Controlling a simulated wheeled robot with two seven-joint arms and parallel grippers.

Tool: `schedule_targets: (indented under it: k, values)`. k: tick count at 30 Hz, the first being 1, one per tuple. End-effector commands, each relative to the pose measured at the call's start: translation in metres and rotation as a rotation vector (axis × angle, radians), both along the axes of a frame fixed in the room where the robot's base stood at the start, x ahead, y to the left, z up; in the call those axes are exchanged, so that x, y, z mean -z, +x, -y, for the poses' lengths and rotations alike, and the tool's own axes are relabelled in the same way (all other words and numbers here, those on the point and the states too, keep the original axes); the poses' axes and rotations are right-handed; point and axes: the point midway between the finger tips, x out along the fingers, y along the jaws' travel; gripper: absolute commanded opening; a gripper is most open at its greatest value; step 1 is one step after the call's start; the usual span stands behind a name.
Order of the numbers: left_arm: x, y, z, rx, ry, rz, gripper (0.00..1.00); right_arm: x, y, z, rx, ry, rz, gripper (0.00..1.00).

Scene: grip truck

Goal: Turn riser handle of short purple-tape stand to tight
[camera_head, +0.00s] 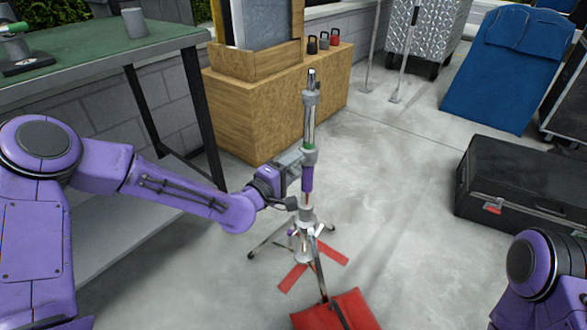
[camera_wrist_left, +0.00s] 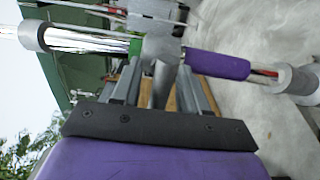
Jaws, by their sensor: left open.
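The short stand (camera_head: 309,120) stands upright on spread legs over a red tape cross, with purple tape (camera_head: 307,179) around its column. In the left wrist view the purple tape (camera_wrist_left: 218,65) lies to the right of a grey collar (camera_wrist_left: 162,47) with a green band. My left gripper (camera_head: 294,160) is at the collar just above the tape. In the left wrist view its fingers (camera_wrist_left: 160,85) are open, one on each side of a grey handle (camera_wrist_left: 160,84) that comes from the collar. Contact cannot be told. My right gripper is out of view.
A red sandbag (camera_head: 337,312) lies at the stand's foot. A green-topped table (camera_head: 85,52) is at the left, a wooden box (camera_head: 262,110) behind the stand. A black case (camera_head: 525,190) and blue padded boards (camera_head: 508,65) are at the right. Floor between is clear.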

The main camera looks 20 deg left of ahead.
Motion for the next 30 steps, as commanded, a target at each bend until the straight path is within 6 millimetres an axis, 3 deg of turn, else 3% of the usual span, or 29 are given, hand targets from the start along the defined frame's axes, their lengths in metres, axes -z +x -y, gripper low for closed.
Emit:
schedule_targets:
  k: [5,7,9,10,20,30]
  values:
    - [-0.0002,0.0001,0.0003,0.0,0.0,0.0,0.44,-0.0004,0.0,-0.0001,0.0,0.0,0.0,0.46]
    - [-0.0002,0.0,0.0002,0.001,0.001,0.0,0.27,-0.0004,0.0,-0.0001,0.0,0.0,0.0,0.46]
    - [-0.0002,0.0,0.0002,0.001,0.001,0.0,0.05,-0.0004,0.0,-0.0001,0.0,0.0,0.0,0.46]
    - [-0.0003,-0.0001,0.0003,0.001,0.001,0.0,0.0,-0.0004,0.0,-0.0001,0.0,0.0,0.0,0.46]
    - [-0.0006,-0.0003,0.0004,0.001,0.028,0.011,0.0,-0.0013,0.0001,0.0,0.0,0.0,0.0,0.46]
    - [-0.0013,-0.0005,0.0011,0.004,0.221,0.089,0.0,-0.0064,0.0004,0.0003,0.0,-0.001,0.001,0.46]
